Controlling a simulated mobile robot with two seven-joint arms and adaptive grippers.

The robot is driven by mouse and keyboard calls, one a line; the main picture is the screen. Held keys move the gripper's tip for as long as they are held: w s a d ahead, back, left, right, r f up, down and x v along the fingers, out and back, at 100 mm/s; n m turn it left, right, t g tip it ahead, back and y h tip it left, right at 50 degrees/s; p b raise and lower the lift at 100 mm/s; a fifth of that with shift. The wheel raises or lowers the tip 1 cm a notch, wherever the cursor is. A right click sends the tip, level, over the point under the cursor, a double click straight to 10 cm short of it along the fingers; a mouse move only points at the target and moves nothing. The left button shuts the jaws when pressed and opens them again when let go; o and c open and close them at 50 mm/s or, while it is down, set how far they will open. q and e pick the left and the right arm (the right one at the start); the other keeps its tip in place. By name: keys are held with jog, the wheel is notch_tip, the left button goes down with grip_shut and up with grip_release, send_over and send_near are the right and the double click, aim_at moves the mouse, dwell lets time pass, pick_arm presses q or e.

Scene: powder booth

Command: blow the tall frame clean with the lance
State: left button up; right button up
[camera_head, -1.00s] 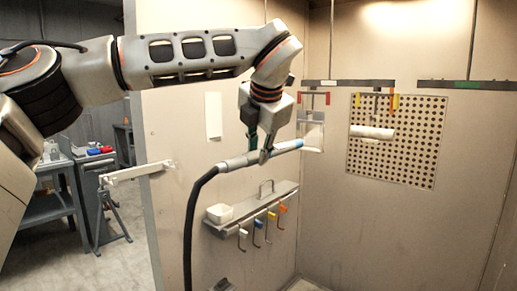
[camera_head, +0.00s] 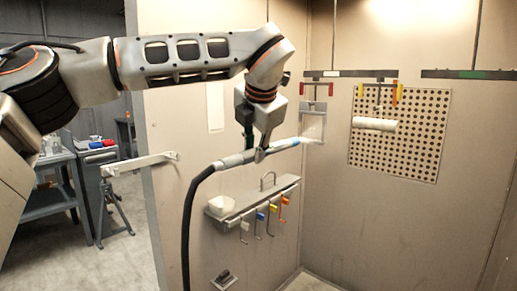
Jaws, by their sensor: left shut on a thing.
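The tall frame (camera_head: 305,107), a grey rectangle, hangs under a dark bar between red tabs. The nozzle shows close to the frame's lower left in the picture; I cannot tell the gap in depth. A pale patch shows in the frame's lower part; I cannot tell whether it is powder or air. My right gripper is out of view.
A white cylinder (camera_head: 374,124) hangs to the right, before a perforated panel (camera_head: 425,150). The booth's left wall edge stands beside a bracket arm (camera_head: 140,163).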

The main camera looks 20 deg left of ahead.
pick_arm(q)
jog(key=w+a+p, duration=0.3)
jog(key=w+a, duration=0.1)
jog(key=a, duration=0.5)
jog(key=shift+a, duration=0.4)
dwell(0.8)
jog(key=s+a+b, duration=0.3)
jog(key=s+a, duration=0.2)
jog(key=s, duration=0.7)
jog(key=shift+o, duration=0.3)
grip_shut()
